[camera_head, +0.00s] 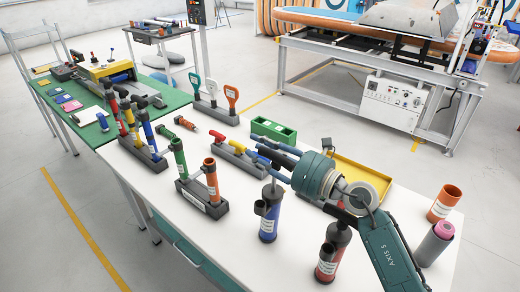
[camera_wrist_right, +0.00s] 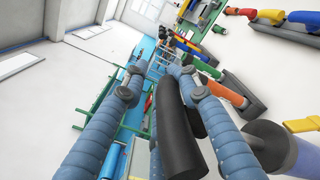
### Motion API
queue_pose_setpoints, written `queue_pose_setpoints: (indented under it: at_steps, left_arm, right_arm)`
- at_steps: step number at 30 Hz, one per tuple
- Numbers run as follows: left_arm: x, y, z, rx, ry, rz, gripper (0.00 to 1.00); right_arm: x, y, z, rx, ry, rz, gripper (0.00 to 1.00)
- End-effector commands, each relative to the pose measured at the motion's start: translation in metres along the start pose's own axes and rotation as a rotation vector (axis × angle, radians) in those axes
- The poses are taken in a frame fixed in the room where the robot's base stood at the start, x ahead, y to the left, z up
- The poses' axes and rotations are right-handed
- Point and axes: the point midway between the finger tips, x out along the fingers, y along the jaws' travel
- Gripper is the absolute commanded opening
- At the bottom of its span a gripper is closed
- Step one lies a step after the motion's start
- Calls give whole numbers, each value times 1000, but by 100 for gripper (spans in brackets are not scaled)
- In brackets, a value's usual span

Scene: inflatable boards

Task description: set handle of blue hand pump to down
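The blue hand pump (camera_head: 268,222) stands upright near the front of the white table, with a dark spout on its left side. My right gripper (camera_head: 262,152) reaches in from the right above it, and its fingers largely hide the pump's top. In the right wrist view, a black cylindrical bar (camera_wrist_right: 180,135), apparently the pump handle, lies between the two spread blue fingers, closer to the right one. A gap shows beside the left finger. The pump's blue body (camera_wrist_right: 298,158) is at the lower right. My left gripper is not in view.
A red hand pump (camera_head: 328,262) stands close under my right arm. Orange (camera_head: 445,203) and grey-pink (camera_head: 434,244) cylinders stand at the right. A rack with green and orange tubes (camera_head: 205,201) is left of the blue pump. A yellow tray (camera_head: 362,178) lies behind my gripper. The front left tabletop is clear.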

Motion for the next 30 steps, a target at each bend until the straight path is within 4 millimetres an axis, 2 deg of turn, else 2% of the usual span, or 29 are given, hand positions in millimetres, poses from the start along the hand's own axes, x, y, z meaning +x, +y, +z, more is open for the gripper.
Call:
queue_pose_setpoints:
  at_steps: [11, 14, 24, 30]
  left_arm:
    - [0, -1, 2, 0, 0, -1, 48]
    - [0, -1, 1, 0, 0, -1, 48]
    - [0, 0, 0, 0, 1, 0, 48]
    - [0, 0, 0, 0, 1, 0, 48]
  right_arm:
    - [0, 1, 1, 1, 4, 0, 38]
    - [0, 9, 12, -3, 2, 1, 38]
    - [0, 45, 66, -4, -1, 1, 38]
    - [0, 55, 81, -1, 0, 1, 38]
